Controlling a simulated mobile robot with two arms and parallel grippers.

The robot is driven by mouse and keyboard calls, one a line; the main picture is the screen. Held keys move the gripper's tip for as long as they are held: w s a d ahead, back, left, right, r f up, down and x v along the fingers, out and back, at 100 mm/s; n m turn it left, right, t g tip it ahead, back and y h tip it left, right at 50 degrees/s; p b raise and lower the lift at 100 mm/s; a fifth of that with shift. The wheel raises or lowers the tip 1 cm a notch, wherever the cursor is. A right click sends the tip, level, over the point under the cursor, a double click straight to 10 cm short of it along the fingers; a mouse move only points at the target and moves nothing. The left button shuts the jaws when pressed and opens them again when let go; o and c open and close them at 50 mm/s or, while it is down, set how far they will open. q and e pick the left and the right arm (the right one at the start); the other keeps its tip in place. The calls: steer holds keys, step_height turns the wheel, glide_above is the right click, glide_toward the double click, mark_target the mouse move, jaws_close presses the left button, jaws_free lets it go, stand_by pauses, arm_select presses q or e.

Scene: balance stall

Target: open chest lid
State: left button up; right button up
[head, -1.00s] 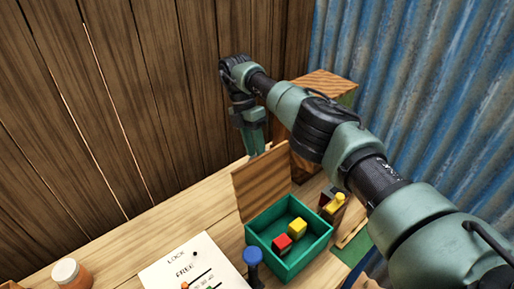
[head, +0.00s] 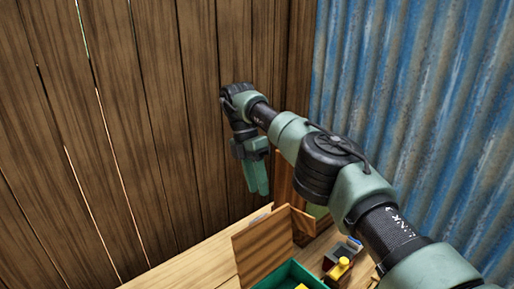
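A brown wooden panel (head: 284,178) stands upright just right of my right gripper. It looks like part of the wooden chest, but my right arm covers much of that area, so I cannot tell how far the lid is open. My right gripper (head: 257,192) points down near the plank wall, left of this panel. Its green fingers lie close together with no clear gap and nothing visible between them. Whether it touches the panel is unclear. My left gripper is not in view.
A wooden board (head: 258,250) stands upright in front of the chest area, behind a green tray (head: 283,273) with a yellow block. A yellow-topped object (head: 340,268) is right of the tray. The plank wall and blue corrugated wall (head: 420,90) close off the back and right.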

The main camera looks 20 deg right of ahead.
step_height(320, 180, up, 11)
steer(key=p, duration=0.6)
steer(key=shift+f, duration=0.15)
steer(key=shift+s, duration=0.1)
